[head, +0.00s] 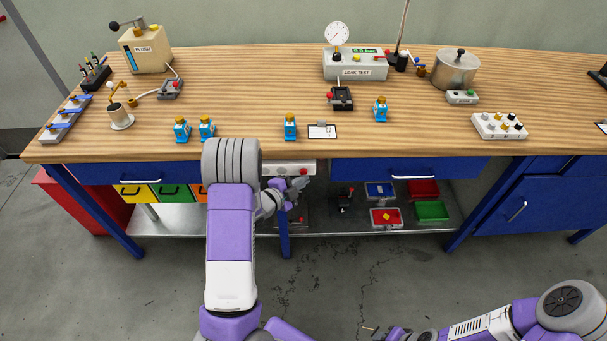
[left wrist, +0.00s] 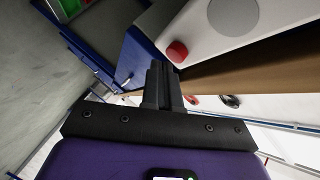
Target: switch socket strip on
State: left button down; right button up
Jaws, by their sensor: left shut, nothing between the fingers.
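A white socket strip (head: 284,169) is mounted under the front edge of the workbench. It carries a red button (head: 304,171) at its right end. In the left wrist view the strip (left wrist: 205,25) fills the upper right, with the red button (left wrist: 177,52) at its corner and a round grey socket beside it. My left gripper (head: 303,184) is shut and empty, just below and in front of the button. Its fingertips (left wrist: 160,70) look close to the button; I cannot tell whether they touch it. My left arm hides part of the strip. My right gripper is barely visible at the bottom edge.
The workbench top (head: 250,105) overhangs the strip. A blue drawer (head: 415,169) is to the right, and a blue table leg (head: 284,238) stands below. A lower shelf (head: 340,225) holds small coloured trays. The floor in front is clear.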

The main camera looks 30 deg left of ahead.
pick_arm(q)
jog(key=shift+w+a, duration=0.25)
jog(key=shift+w, duration=0.1)
dwell(0.7)
jog(key=shift+s+d+b, duration=0.35)
jog(key=shift+s+d, duration=0.05)
jog(key=shift+s, duration=0.25)
jog(key=s+d+b, duration=0.1)
jog(key=s+d, duration=0.2)
jog(key=s, duration=0.2)
dwell(0.5)
jog(key=shift+d, duration=0.1)
